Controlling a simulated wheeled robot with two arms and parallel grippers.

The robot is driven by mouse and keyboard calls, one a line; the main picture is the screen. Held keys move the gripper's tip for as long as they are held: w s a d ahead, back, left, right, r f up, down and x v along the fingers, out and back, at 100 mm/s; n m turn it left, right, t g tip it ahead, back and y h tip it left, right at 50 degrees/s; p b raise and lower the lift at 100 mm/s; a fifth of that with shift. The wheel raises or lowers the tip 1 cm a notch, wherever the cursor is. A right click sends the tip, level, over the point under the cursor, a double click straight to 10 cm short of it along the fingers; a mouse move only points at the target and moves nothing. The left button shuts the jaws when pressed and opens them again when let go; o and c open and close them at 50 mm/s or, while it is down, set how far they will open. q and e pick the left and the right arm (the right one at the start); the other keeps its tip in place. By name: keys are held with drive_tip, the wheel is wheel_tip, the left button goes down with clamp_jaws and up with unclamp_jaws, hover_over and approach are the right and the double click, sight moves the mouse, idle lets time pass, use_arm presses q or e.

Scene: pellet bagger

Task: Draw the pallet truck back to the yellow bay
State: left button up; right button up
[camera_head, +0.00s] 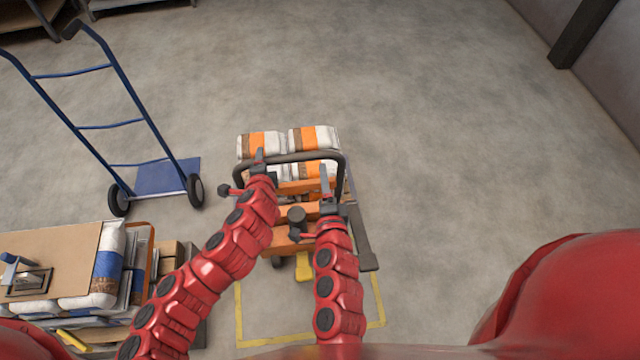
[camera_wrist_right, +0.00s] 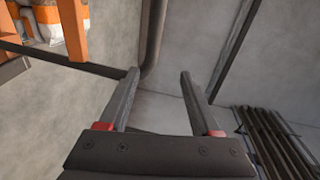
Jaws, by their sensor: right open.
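The orange pallet truck (camera_head: 283,246) stands in front of me, with a black loop handle (camera_head: 300,156) at its top and bags in white, orange and brown (camera_head: 312,138) on its far side. My left gripper (camera_head: 259,158) is at the left part of the handle; its jaws are too small to read. My right gripper (camera_head: 326,185) is open beside the right side of the handle. In the right wrist view its two fingers (camera_wrist_right: 160,74) are apart, and the dark bar (camera_wrist_right: 153,45) passes close to the left fingertip. The yellow bay outline (camera_head: 239,315) lies on the floor nearer me, under the truck's near end.
A blue hand truck (camera_head: 168,178) stands at the left. A loaded pallet with a cardboard top (camera_head: 50,255) and bags is at the lower left. Shelving (camera_head: 30,15) is at the upper left, a wall with a dark post (camera_head: 585,35) at the upper right. The floor right of the truck is clear.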

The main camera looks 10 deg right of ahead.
sight(315, 159)
drive_tip(key=shift+y, duration=0.4)
drive_tip(key=w+f, duration=0.1)
drive_tip(key=w, duration=0.2)
drive_tip(key=w+f, duration=0.1)
drive_tip(key=w, duration=0.2)
drive_tip(key=w+a+f, duration=0.1)
drive_tip(key=w, duration=0.2)
drive_tip(key=shift+w, duration=0.3)
drive_tip(key=shift+g, duration=0.3)
use_arm(q)
clamp_jaws()
use_arm(e)
clamp_jaws()
